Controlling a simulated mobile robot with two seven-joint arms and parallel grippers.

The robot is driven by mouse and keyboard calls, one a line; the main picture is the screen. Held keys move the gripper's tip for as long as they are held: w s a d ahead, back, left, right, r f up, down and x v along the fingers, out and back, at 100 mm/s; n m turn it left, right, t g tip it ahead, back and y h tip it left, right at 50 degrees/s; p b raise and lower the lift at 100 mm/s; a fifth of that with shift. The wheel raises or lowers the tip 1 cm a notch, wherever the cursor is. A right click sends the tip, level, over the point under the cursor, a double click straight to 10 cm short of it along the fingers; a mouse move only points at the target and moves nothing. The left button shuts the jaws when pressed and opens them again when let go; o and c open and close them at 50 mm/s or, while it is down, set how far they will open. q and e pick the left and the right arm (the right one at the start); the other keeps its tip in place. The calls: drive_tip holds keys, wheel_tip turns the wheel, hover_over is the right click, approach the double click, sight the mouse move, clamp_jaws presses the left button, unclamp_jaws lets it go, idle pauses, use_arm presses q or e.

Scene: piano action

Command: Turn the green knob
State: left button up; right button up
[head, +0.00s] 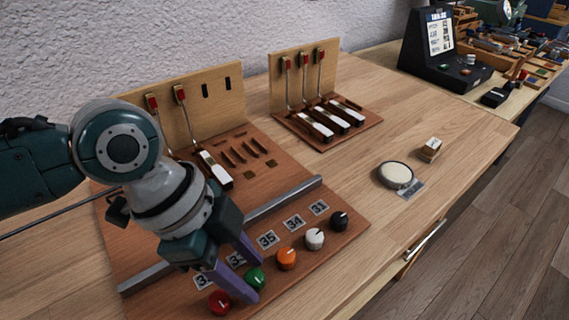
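The green knob (256,279) stands on the reddish-brown board near its front edge, in a row between a red knob (219,302) and an orange knob (286,258). My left gripper (254,280) reaches down over the board from the left. Its two purple fingers are apart, with their tips on either side of the green knob. Part of the knob is hidden by the fingers, and I cannot tell whether they touch it. My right gripper is not in view.
A white knob (314,238) and a black knob (339,221) continue the row. Number cards (268,239) and a metal rail (284,202) lie behind it. A second key board (363,127) stands farther back. The wooden table (400,235) is mostly clear at right, around a round pad (396,174).

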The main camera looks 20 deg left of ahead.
use_arm(q)
clamp_jaws()
idle(0.3)
drive_tip(key=shift+s+r+n+p, duration=0.1)
drive_tip(key=shift+r+n+p, duration=0.15)
drive_tip(key=shift+n+p, duration=0.75)
drive_tip(key=n+t+p, duration=0.1)
drive_tip(key=p, duration=0.2)
drive_tip(key=shift+s+d+n, duration=0.1)
drive_tip(key=shift+n, duration=0.3)
drive_tip(key=n+t+y+p, duration=0.1)
drive_tip(key=n+p, duration=0.1)
drive_tip(key=shift+s+d+n+p, duration=0.1)
drive_tip(key=shift+n+p, duration=0.3)
drive_tip(key=shift+f+n+t+y+p, duration=0.15)
drive_tip(key=shift+n+t+y+p, duration=0.15)
drive_tip(key=shift+n+p, duration=0.4)
drive_tip(key=shift+f+n, duration=0.1)
drive_tip(key=shift+n, duration=0.2)
